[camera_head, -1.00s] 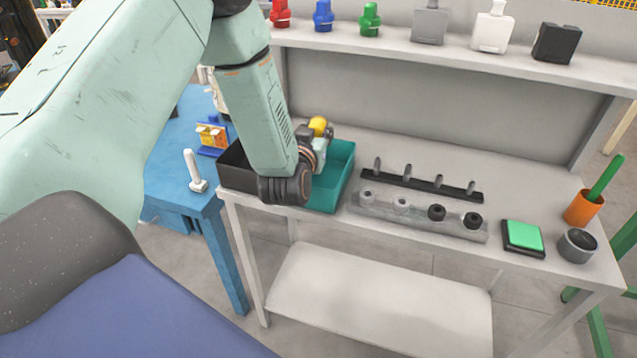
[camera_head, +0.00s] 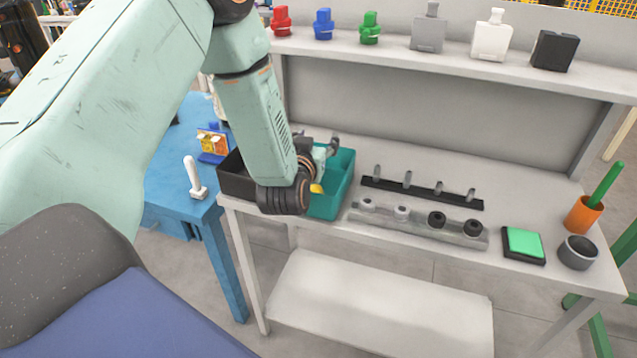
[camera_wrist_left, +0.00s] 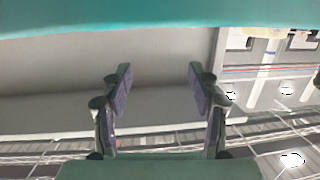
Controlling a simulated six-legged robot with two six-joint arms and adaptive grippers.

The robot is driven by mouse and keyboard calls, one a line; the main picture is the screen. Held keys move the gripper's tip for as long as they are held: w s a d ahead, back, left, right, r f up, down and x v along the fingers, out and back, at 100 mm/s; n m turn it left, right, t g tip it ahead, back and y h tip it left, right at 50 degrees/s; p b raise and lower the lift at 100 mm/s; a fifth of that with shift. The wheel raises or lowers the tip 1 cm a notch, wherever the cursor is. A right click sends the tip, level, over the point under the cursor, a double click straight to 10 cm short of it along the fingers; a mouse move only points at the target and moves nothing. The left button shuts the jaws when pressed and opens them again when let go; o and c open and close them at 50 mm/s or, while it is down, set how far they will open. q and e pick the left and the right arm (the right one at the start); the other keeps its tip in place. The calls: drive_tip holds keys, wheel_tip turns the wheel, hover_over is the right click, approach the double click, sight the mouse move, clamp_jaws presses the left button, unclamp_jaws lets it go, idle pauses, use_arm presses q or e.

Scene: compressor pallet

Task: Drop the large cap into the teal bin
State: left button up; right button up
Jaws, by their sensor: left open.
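My left gripper (camera_head: 333,145) is over the back part of the teal bin, mostly hidden behind my wrist. In the left wrist view its two fingers (camera_wrist_left: 160,86) are spread apart with nothing between them. A teal band, likely the bin, crosses the top of that view. My right gripper is in neither view.
A dark bin (camera_head: 236,180) adjoins the teal bin on the left. To the right are a black peg rail (camera_head: 420,193), a grey block with several round pieces (camera_head: 418,223), a green pad (camera_head: 524,242), a grey cup (camera_head: 577,252) and an orange cup (camera_head: 583,214).

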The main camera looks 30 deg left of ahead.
use_arm(q)
drive_tip(key=v, duration=1.1)
drive_tip(key=shift+s, duration=0.25)
drive_tip(key=shift+f, duration=0.15)
